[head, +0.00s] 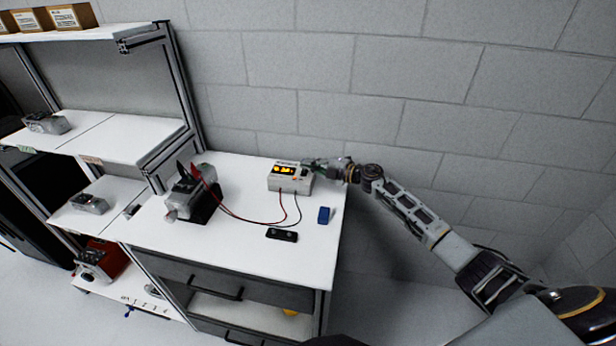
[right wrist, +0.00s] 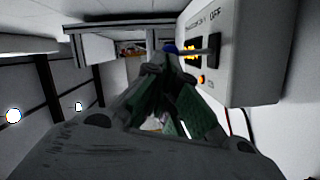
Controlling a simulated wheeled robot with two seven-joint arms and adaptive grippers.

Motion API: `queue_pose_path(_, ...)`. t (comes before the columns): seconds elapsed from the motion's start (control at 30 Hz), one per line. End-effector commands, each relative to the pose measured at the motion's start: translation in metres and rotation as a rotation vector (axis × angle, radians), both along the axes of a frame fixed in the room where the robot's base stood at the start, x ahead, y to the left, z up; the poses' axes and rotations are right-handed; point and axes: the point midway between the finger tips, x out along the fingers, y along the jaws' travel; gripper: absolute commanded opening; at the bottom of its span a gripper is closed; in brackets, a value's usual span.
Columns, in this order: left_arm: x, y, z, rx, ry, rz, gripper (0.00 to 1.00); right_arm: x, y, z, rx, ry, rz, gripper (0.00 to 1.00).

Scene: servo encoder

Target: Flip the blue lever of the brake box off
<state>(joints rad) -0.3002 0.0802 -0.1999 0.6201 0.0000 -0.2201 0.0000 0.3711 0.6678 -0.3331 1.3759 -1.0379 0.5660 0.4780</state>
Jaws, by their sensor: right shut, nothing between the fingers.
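The brake box (head: 287,185), a pale box with a lit amber display, stands near the back right of the white table. In the right wrist view the brake box (right wrist: 258,45) fills the upper right, with "OFF" lettering on its face. A lever with a blue tip (right wrist: 171,48) sticks out from that face beside the display. My right gripper (head: 310,167) is shut and empty at the box's right top side. In the right wrist view its fingertips (right wrist: 163,68) are close to the blue tip; I cannot tell whether they touch. My left gripper is out of view.
A grey motor unit (head: 190,200) stands on the table's left, joined to the box by red and black cables (head: 240,217).

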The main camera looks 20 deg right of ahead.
Motion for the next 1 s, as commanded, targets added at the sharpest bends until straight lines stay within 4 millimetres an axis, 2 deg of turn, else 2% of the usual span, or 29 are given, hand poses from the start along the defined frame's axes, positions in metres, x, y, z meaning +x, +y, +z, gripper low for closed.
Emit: queue_pose_path(1.0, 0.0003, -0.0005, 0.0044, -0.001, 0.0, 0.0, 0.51, 0.0086, -0.0063, 0.0049, 0.0, 0.0, 0.0, 0.0)
